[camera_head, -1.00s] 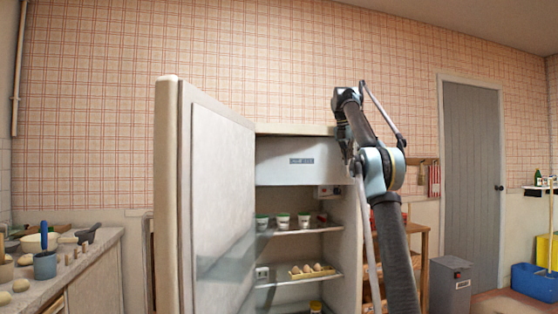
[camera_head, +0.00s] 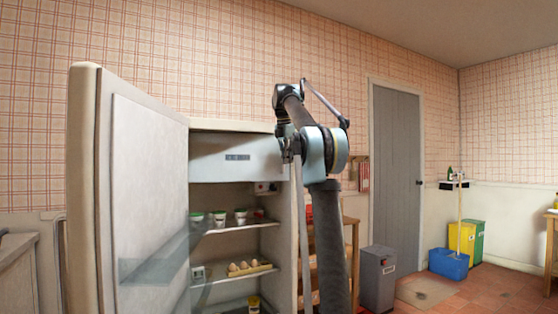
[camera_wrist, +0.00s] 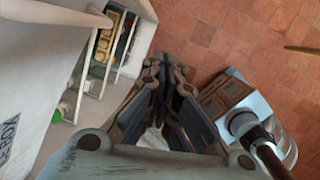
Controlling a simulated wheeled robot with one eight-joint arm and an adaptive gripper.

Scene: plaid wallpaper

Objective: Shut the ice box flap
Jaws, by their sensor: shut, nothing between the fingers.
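The ice box flap (camera_head: 225,158) is the pale panel with a small dark label at the top inside the open fridge (camera_head: 230,126). In the head view it stands upright across the compartment front; I cannot tell whether it is fully flush. In the wrist view, a pale lettered surface (camera_wrist: 22,95) lies at the left. My gripper (camera_wrist: 165,68) is shut and empty, beside that surface and apart from it in the picture. In the head view, my arm hides the fridge's right side, and the fingers are not clear.
The fridge door (camera_head: 150,200) stands wide open at left. Cups (camera_head: 219,218) and eggs (camera_head: 248,267) sit on the shelves below the flap. A grey bin (camera_head: 378,278) and wooden shelving (camera_head: 352,240) stand at right. Red tiled floor (camera_wrist: 205,32) is clear beyond my fingers.

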